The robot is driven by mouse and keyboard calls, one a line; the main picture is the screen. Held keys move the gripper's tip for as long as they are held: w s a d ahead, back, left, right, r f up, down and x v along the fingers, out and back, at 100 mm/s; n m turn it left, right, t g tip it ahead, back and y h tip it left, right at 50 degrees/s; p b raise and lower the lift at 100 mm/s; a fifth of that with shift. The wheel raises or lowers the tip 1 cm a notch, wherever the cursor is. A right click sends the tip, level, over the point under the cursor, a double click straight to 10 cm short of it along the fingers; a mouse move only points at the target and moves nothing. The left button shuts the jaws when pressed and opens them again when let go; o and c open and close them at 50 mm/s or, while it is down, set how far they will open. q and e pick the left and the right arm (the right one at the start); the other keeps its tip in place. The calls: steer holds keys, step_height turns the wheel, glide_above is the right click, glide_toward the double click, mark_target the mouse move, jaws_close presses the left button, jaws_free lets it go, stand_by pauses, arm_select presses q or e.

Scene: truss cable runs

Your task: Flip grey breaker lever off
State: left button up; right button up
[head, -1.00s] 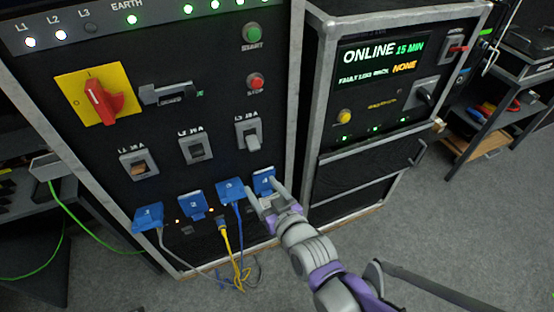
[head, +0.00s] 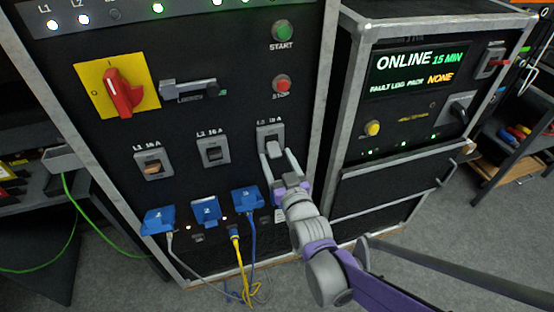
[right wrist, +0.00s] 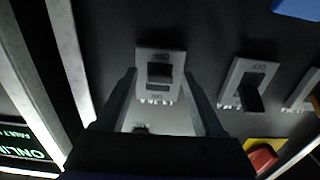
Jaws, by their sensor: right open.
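The L3 breaker (head: 270,132) is a light grey frame on the black panel, the rightmost in a row of 3. Its grey lever (head: 274,148) sticks out at the lower part of the frame. My right gripper (head: 277,156) is open, with its fingertips on either side of the lever just below the frame; I cannot tell whether they touch it. In the right wrist view the L3 frame (right wrist: 160,58) lies between the two spread fingers (right wrist: 163,90), and the lever's shape is dark and unclear. My left gripper is not in view.
The L2 breaker (head: 213,151) and L1 breaker (head: 153,164) are to the left. Blue socket covers (head: 205,212) with cables sit below. A red stop button (head: 282,84) and green start button (head: 283,31) are above. A second cabinet (head: 385,195) stands right.

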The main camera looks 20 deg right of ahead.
steer(key=shift+w, duration=0.2)
steer(key=shift+c, duration=0.2)
jaws_close()
steer(key=f+t+b, duration=0.1)
steer(key=t+b, duration=0.1)
steer(key=shift+w+b, duration=0.15)
steer(key=shift+b, duration=0.2)
steer(key=shift+o, duration=0.2)
jaws_free()
